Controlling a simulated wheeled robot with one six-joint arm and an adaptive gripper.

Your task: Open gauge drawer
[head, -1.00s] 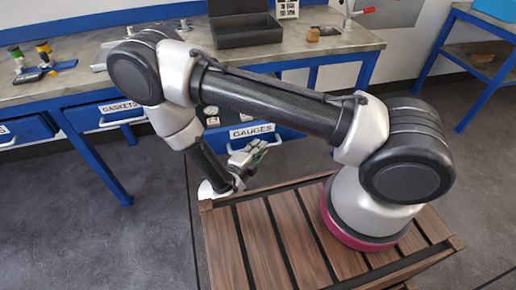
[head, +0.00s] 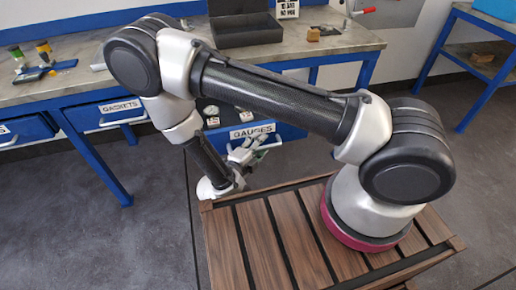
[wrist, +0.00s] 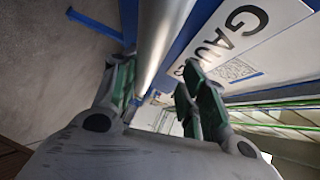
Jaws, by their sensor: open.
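The gauge drawer (head: 285,131) is blue, with a white GAUGES label, and sits under the workbench. Its front also shows in the wrist view by the large label (wrist: 245,35). A silver bar handle (wrist: 160,35) runs along that front. My gripper (head: 257,147) is at the drawer front, below the label in the head view. In the wrist view my gripper (wrist: 155,88) is open, with one finger on each side of the handle's line. I cannot tell whether either finger touches the bar. My arm hides part of the drawer.
Small gauges (head: 211,110) show beside my forearm, behind the drawer front. The GASKETS drawer (head: 90,117) is to the left. The workbench (head: 340,40) above holds a black open box (head: 245,36). A blue bench leg (head: 98,165) stands left; the grey floor in front is clear.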

